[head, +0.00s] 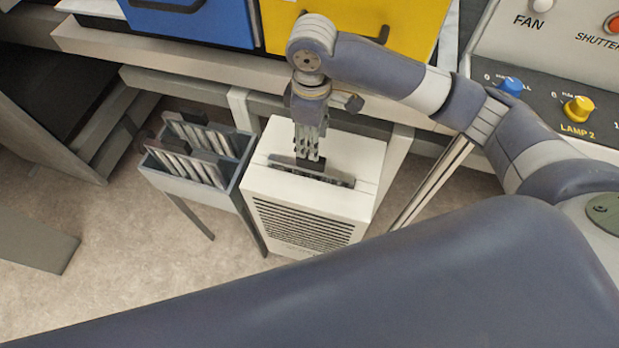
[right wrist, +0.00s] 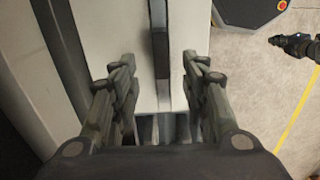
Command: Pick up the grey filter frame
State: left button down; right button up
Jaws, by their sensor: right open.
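The white filter unit (head: 362,160) stands on the floor with a louvred front. A grey filter frame (head: 338,180) with a dark top grip sits in the slot in its top; mostly its upper edge shows. My right gripper (head: 312,158) points down at this frame, its fingers at the dark grip. In the right wrist view my right gripper (right wrist: 164,85) is open, its fingers apart on both sides of the slot line. I cannot tell whether they touch the frame. My left gripper is not identifiable in either view.
A grey rack (head: 190,187) holding several similar frames stands close left of the unit. The bench edge (head: 200,62), with blue (head: 195,22) and yellow (head: 400,45) boxes, lies behind. A control panel (head: 560,70) is at right.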

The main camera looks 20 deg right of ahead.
aim_at(308, 168)
notch_tip(308, 168, down, 8)
jog(key=shift+f+p, duration=0.15)
jog(key=shift+p, duration=0.35)
grip_shut()
